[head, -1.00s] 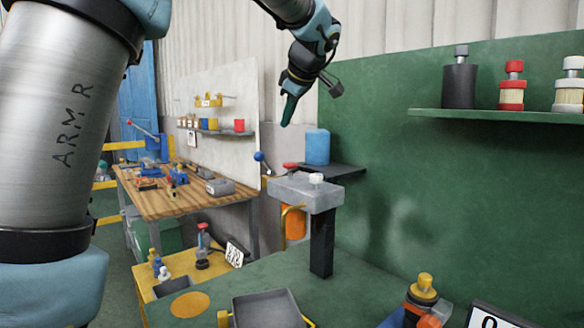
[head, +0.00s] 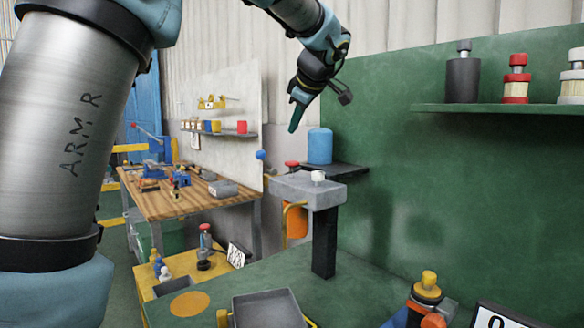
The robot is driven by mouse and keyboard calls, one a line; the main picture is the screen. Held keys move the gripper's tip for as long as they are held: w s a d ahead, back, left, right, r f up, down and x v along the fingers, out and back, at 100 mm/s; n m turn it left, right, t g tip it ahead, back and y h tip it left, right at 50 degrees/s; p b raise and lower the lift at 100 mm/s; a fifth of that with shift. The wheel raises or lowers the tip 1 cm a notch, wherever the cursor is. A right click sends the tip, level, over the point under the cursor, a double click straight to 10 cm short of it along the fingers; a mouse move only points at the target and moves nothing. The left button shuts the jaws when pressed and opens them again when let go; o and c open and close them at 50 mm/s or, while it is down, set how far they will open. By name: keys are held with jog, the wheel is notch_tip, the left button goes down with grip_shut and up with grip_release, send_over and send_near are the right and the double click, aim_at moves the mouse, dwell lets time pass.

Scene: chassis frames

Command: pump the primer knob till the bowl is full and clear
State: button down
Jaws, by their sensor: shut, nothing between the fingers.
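A grey block-shaped head (head: 300,192) stands on a black post (head: 324,245) on the green bench. A small white knob (head: 318,176) sits on its top; it may be the primer knob. A red knob (head: 291,164) shows at the head's far left. Below the head, an orange cylinder (head: 296,222) hangs partly behind a yellow tube; I cannot tell whether it is the bowl, or see any fuel in it. My gripper (head: 296,122) points down, shut and empty, and appears above the head, apart from it.
A blue cylinder (head: 319,146) stands on a black ledge behind the head. A green wall shelf (head: 500,111) holds several filters at right. A grey tray (head: 268,308) lies at the front. A yellow-capped part (head: 428,290) stands at front right. The bench middle is clear.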

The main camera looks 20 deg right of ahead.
jog(key=b, duration=0.3)
send_over(293, 161)
jog(key=s, duration=0.1)
notch_tip(293, 161, down, 4)
jog(key=shift+s+f, duration=0.1)
jog(key=shift+f, duration=0.1)
jog(key=shift+f+b, duration=0.5)
jog(key=shift+f, duration=0.05)
jog(key=shift+f+b, duration=0.25)
jog(key=shift+b, duration=0.1)
dwell(0.9)
jog(key=shift+f+b, duration=0.2)
jog(key=shift+b, duration=0.2)
jog(key=shift+f+b, duration=1)
jog(key=shift+b, duration=0.05)
dwell(1.0)
jog(key=shift+r, duration=0.15)
jog(key=shift+r+p, duration=0.8)
jog(key=shift+r, duration=0.5)
